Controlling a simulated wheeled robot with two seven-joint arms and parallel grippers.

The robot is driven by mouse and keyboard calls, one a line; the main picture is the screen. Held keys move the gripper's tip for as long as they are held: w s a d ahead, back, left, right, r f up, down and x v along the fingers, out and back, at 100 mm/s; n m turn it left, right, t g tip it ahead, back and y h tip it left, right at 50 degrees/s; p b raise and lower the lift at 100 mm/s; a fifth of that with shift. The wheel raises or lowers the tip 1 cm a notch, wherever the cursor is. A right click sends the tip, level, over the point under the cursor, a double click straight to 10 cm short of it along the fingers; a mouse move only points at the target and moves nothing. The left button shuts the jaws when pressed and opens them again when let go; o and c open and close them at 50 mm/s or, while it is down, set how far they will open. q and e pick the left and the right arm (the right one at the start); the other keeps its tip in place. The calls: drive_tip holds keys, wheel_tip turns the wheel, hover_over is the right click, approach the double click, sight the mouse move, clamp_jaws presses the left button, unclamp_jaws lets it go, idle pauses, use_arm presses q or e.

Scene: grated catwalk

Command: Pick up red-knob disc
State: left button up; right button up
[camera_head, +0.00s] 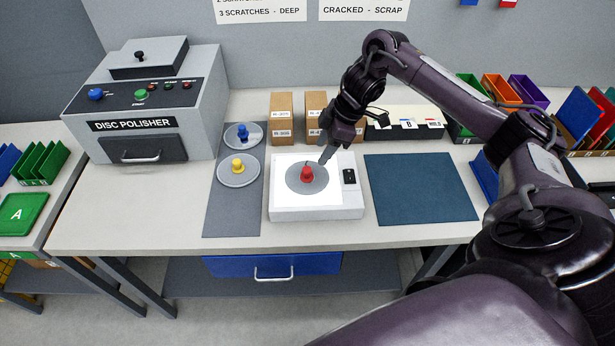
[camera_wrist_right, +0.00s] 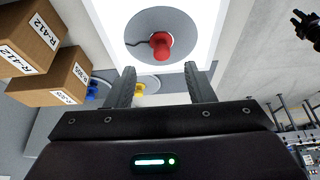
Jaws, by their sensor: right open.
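The red-knob disc (camera_head: 307,175) is a grey disc with a red knob. It lies on a white lit light box (camera_head: 290,207) in the middle of the table. In the right wrist view the red-knob disc (camera_wrist_right: 161,46) shows a dark crooked line on its surface, left of the knob. My right gripper (camera_head: 326,158) is above the back right edge of the disc, apart from the knob. In the right wrist view the right gripper (camera_wrist_right: 160,85) is open and empty, with the knob ahead of the gap between its fingers. My left gripper is not in view.
A blue-knob disc (camera_head: 243,135) and a yellow-knob disc (camera_head: 238,169) lie on a grey mat (camera_head: 231,218) at left. The disc polisher (camera_head: 150,105) stands beyond. Cardboard boxes (camera_head: 282,118) stand behind the light box. A bare dark blue mat (camera_head: 420,192) lies to the right.

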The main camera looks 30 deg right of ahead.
sight(307, 168)
drive_tip(key=x, duration=0.2)
drive_tip(key=p+x, duration=0.1)
drive_tip(key=x, duration=0.1)
drive_tip(key=p+x, duration=0.1)
drive_tip(key=x, duration=0.1)
drive_tip(key=shift+w+a+f, duration=0.15)
drive_tip(key=shift+w+a, duration=0.05)
drive_tip(key=shift+a, duration=0.3)
drive_tip(key=shift+w+a+f, duration=0.1)
drive_tip(key=shift+f, duration=0.35)
clamp_jaws()
drive_tip(key=shift+r, duration=0.15)
